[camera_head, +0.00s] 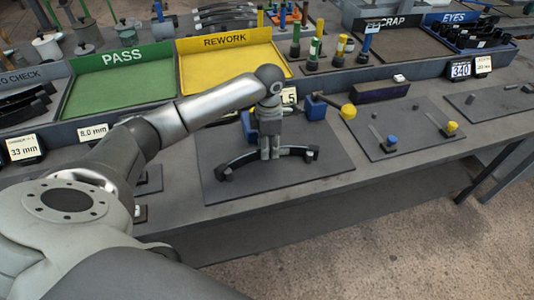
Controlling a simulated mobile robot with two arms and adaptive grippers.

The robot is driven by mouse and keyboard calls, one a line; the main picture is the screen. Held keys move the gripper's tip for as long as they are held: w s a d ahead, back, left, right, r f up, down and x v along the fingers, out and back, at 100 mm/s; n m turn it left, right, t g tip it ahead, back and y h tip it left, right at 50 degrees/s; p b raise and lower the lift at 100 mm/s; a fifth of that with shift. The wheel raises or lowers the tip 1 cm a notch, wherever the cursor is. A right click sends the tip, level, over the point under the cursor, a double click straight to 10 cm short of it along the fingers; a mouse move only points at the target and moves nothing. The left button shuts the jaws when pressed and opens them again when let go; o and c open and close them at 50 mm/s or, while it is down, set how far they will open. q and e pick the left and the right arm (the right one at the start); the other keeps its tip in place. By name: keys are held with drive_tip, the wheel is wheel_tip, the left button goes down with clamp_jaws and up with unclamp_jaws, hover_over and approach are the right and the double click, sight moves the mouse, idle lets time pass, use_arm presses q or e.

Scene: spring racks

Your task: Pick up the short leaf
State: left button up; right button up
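A short, dark curved leaf (240,162) lies on the dark mat in the middle of the bench, with a small rolled eye at each end. My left gripper (270,157) points down at the middle of this leaf. Its two fingers are close together and hide the leaf's centre. I cannot tell whether they grip the leaf or only stand beside it. My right gripper is not in view.
A blue block and a yellow-knobbed lever (348,111) stand just behind the leaf. A second mat (400,138) to the right holds small blue and yellow knobs. Behind are the green PASS tray (122,84), the yellow REWORK tray (222,65) and upright coloured gauges (314,52).

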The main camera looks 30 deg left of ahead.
use_arm(q)
drive_tip(key=shift+f, duration=1.35)
clamp_jaws()
drive_tip(key=shift+w+r, duration=0.1)
